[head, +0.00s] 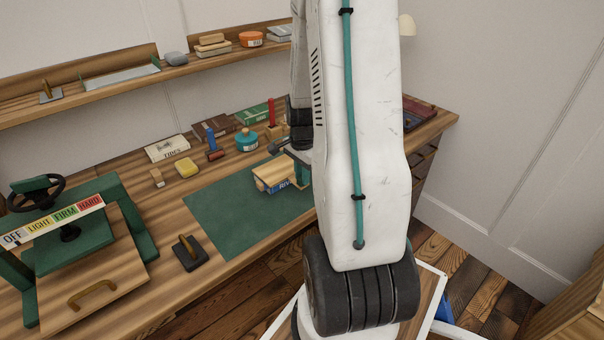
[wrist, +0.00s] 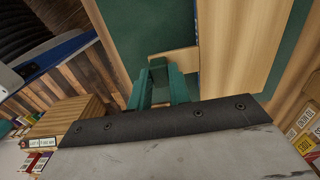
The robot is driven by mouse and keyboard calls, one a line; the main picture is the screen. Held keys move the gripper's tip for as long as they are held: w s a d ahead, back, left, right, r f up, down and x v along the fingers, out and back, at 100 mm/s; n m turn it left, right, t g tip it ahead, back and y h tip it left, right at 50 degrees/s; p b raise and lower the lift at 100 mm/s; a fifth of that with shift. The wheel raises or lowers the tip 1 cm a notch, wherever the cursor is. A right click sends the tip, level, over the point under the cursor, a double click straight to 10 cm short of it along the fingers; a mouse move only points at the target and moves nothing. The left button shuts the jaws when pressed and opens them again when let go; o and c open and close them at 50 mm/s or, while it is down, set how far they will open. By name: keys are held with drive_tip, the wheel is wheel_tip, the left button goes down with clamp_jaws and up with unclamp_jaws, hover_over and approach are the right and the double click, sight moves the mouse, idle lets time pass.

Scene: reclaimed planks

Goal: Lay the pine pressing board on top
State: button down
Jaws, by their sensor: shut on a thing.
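The pine pressing board (head: 275,174) is pale wood and lies level over a blue book (head: 282,187) on the green mat (head: 225,215). I cannot tell whether the board touches the book or hangs just above it. My gripper (head: 303,168) is at the board's right side, partly hidden by my arm. In the wrist view, the green fingers of my gripper (wrist: 158,82) are shut on a pale wooden part at the board's edge. The broad board (wrist: 243,40) fills the upper right there, with a thin blue strip of the book beside it.
A green press (head: 110,230) with a wheel and a setting strip stands at the left. A dark block with a handle (head: 188,252), a yellow sponge (head: 187,168), a teal jar (head: 247,140) and books (head: 167,148) stand around the mat. A shelf (head: 115,86) runs along the wall.

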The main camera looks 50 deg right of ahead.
drive_tip(key=shift+f, duration=0.15)
drive_tip(key=c, duration=1.2)
unclamp_jaws()
wheel_tip(320, 180, up, 8)
drive_tip(key=shift+f, duration=0.15)
